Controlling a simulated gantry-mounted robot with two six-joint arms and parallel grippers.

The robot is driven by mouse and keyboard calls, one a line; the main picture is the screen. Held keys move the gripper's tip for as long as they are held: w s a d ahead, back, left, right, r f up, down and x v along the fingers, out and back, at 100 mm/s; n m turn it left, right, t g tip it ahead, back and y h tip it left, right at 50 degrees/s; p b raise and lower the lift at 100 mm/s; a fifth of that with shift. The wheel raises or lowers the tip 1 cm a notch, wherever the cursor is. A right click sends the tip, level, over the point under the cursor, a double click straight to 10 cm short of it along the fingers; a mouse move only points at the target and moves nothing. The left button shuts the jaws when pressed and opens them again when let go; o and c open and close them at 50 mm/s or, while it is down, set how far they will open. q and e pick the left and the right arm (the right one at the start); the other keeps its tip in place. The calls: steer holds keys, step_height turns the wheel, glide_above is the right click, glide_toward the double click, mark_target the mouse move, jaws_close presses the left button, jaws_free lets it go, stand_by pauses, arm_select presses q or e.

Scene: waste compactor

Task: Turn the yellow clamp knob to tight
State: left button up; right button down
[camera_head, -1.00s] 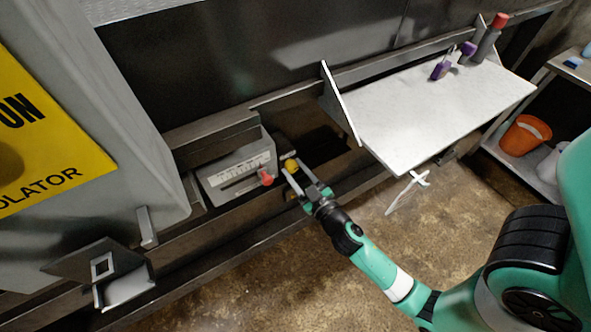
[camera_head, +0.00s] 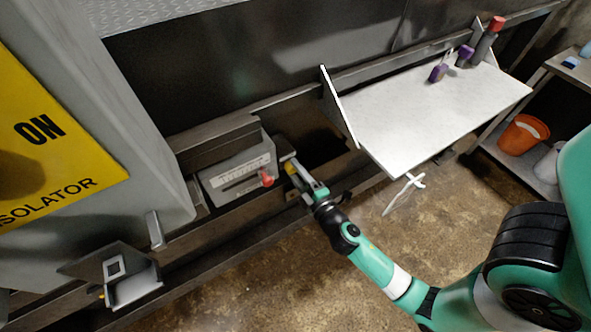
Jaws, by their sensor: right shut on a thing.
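The yellow clamp knob (camera_head: 290,168) is small and sits just right of a grey box with a scale and a red knob, on the dark machine ledge. My right gripper (camera_head: 296,174) reaches it from the lower right and is shut on it. The fingers hide part of the knob, so its exact angle cannot be read. My left gripper is not in view.
The grey scale box (camera_head: 222,180) with its red knob (camera_head: 266,178) stands close left of my fingers. A white shelf (camera_head: 420,125) with purple padlocks (camera_head: 438,73) is at the upper right. A yellow isolator sign (camera_head: 75,160) fills the left. An orange bucket (camera_head: 520,138) stands at right.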

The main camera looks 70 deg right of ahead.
steer(key=n, duration=0.4)
steer(key=shift+r+n+p, duration=0.1)
steer(key=shift+n+p, duration=0.2)
steer(key=shift+p, duration=0.05)
stand_by(0.4)
steer(key=shift+c, duration=2.1)
jaws_free()
steer(key=b+v, duration=0.2)
steer(key=v, duration=0.9)
steer(key=shift+s+a, duration=0.2)
steer(key=shift+a, duration=0.05)
